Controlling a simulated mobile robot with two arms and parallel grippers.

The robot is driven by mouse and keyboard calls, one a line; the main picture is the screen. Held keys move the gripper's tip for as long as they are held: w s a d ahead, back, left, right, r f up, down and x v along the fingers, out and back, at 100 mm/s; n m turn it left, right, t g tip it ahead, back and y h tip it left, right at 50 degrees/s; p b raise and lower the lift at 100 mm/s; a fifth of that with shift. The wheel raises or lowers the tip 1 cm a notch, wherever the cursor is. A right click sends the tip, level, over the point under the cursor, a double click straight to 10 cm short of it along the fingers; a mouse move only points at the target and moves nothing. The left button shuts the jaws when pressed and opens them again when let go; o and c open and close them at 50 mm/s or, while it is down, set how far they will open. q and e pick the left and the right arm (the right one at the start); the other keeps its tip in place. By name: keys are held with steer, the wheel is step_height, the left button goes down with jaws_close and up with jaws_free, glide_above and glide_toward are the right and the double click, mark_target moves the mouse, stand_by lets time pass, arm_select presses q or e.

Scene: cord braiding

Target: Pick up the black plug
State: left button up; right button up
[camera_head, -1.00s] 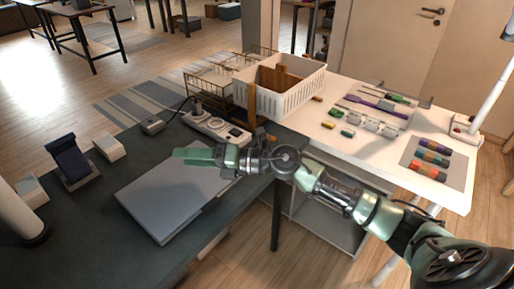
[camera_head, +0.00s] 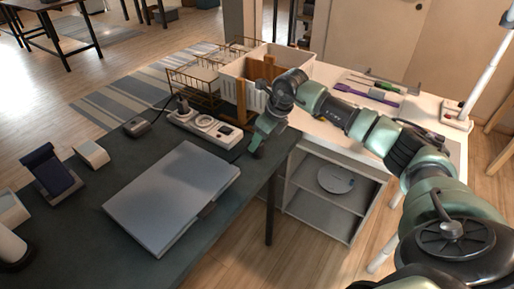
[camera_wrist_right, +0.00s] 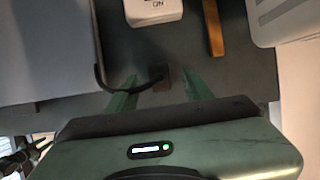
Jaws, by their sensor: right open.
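The black plug (camera_wrist_right: 161,74) shows in the right wrist view as a small dark block on the dark desk, with a black cable curving off to the left. My right gripper (camera_wrist_right: 158,84) is open, with one green finger on each side of the plug and gaps between. I cannot tell its height above the plug. In the head view my right gripper (camera_head: 256,145) points down at the desk's right edge, and the plug there is hidden or too small to make out. My left gripper is not in view.
A white power strip (camera_head: 222,137) with another dark plug (camera_head: 183,104) in its far end lies close by. A closed grey laptop (camera_head: 170,195) lies to the left. A wooden upright (camera_head: 241,103) and a white basket (camera_head: 233,76) stand behind. A white table adjoins the desk.

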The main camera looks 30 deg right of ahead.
steer(key=shift+x, duration=1.35)
jaws_close()
steer(key=shift+r, duration=0.1)
